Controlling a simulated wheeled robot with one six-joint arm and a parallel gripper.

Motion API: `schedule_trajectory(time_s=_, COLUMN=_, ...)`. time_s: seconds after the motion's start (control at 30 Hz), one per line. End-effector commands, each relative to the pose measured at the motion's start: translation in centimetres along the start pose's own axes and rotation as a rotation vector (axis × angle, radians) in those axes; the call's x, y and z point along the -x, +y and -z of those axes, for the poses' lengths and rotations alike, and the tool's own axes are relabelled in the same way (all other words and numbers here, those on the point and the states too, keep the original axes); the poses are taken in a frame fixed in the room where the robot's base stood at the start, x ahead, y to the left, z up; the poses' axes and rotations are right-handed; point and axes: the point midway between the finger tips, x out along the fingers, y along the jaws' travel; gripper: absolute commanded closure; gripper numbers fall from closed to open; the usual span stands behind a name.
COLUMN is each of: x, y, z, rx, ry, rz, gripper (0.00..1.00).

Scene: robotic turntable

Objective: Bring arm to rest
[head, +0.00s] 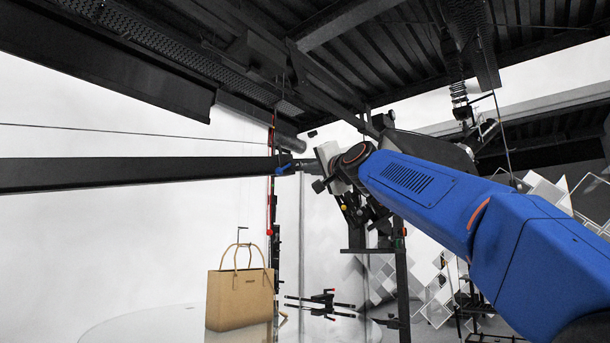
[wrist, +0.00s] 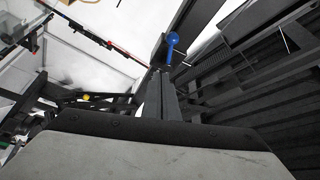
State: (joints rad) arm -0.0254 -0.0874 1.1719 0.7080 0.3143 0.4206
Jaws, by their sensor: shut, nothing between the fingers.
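My blue arm reaches from the lower right of the head view up to the middle. My gripper (head: 285,169) is at its far end, pointing left, raised well above the turntable (head: 150,324).
A long dark beam (head: 130,174) runs in from the left at gripper height; whether it touches my gripper is unclear. A dark upright stand (head: 402,275) is below my arm. Dark ceiling beams hang overhead.

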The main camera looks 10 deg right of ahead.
Motion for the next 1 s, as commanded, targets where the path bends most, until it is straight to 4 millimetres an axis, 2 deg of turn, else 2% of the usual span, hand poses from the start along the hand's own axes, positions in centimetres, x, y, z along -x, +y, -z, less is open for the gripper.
schedule_trajectory(time_s=0.2, x=1.1, y=-0.4, z=0.1, rx=0.0, ry=-0.001, rz=-0.001, gripper=1.0)
schedule_trajectory(time_s=0.8, x=1.3, y=-0.3, z=0.1, rx=0.003, ry=-0.003, rz=-0.003, gripper=1.0)
schedule_trajectory(time_s=0.87, x=1.6, y=0.1, z=-0.3, rx=0.011, ry=-0.01, rz=-0.013, gripper=1.0)
schedule_trajectory(time_s=1.0, x=3.4, y=2.9, z=-2.4, rx=0.067, ry=-0.058, rz=-0.076, gripper=1.0)
